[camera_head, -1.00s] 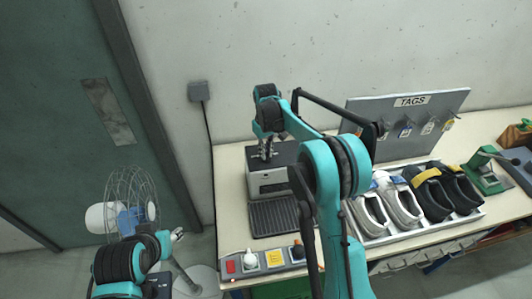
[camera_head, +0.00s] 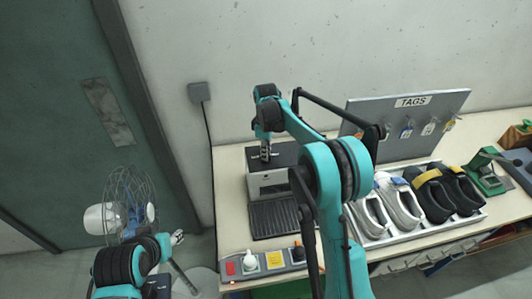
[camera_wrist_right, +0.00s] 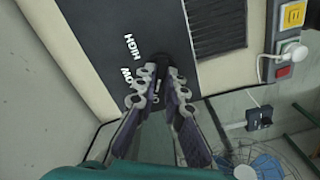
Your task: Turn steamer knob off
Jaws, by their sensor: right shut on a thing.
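The steamer (camera_head: 268,186) is a grey box with a dark top, standing at the left end of the table against the wall. In the right wrist view its dark top panel (camera_wrist_right: 95,25) carries the white labels HIGH and LOW. My right gripper (camera_head: 265,155) points down onto the steamer's top. In the wrist view my right gripper (camera_wrist_right: 160,73) is shut on the knob, beside the labels. The fingers hide most of the knob, so its setting cannot be read. My left gripper (camera_head: 177,238) is at lower left, away from the table; its fingers are too small to judge.
A dark ribbed plate (camera_head: 275,222) lies in front of the steamer. A control strip (camera_head: 284,264) with red and yellow parts runs along the table's front edge. A tray of shoes (camera_head: 452,220) and a TAGS board (camera_head: 450,103) are to the right. A fan (camera_head: 124,222) stands at left.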

